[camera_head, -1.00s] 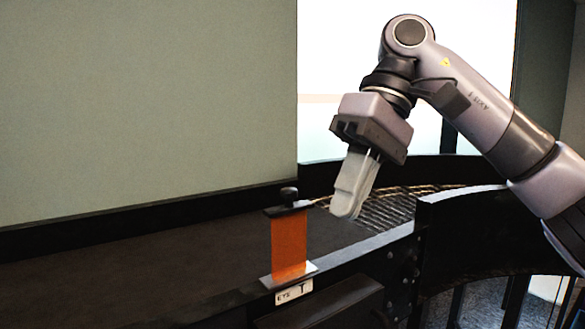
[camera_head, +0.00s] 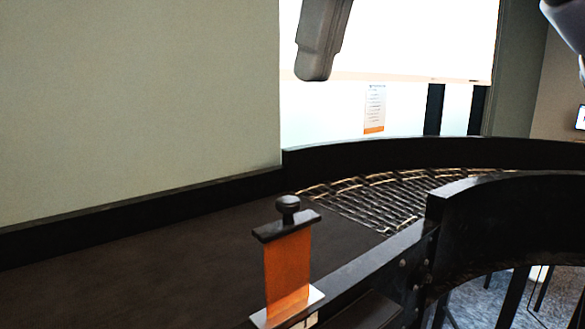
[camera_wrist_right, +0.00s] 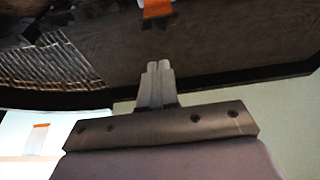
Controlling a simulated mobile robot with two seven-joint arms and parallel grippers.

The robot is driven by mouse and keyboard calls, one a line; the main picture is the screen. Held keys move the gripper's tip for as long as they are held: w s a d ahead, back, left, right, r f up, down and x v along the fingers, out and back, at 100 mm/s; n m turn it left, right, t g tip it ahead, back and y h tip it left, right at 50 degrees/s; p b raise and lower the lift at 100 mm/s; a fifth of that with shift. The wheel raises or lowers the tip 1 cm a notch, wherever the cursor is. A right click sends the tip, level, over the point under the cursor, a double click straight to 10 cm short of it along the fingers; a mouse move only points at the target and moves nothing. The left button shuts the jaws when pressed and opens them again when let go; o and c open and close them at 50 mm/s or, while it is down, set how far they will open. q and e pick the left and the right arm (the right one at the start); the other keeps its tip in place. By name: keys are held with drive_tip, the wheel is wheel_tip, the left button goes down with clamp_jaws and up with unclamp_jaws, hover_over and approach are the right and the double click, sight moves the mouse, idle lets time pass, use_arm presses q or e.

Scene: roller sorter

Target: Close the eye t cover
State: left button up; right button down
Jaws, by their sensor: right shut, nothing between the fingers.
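The eye t unit stands on the near rail of the conveyor in the head view. It has an upright orange panel (camera_head: 287,268) on a pale base plate, with a black bar and round black knob (camera_head: 288,206) on top. The orange also shows at the top edge of the right wrist view (camera_wrist_right: 157,8). My right gripper (camera_head: 314,72) is high in the head view, well above the knob and apart from it. Its fingers (camera_wrist_right: 158,68) are shut together and empty. The label is mostly cut off below. My left gripper is out of view.
The dark conveyor belt (camera_head: 150,255) runs left of the unit and is bare. A curved roller section (camera_head: 385,200) lies behind and right, between black side walls (camera_head: 500,215). Open air lies between my gripper and the unit.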

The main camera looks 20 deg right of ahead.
drive_tip(key=b, duration=0.1)
hover_over(290, 284)
drive_tip(key=f, duration=1.1)
drive_tip(key=shift+s+d, duration=0.25)
drive_tip(key=shift+s, duration=0.15)
drive_tip(key=shift+f, duration=0.5)
wheel_tip(290, 284, down, 12)
drive_tip(key=b, duration=0.6)
drive_tip(key=shift+r, duration=0.1)
drive_tip(key=shift+s+f, duration=0.1)
drive_tip(key=shift+f, duration=0.1)
drive_tip(key=shift+a+f, duration=0.1)
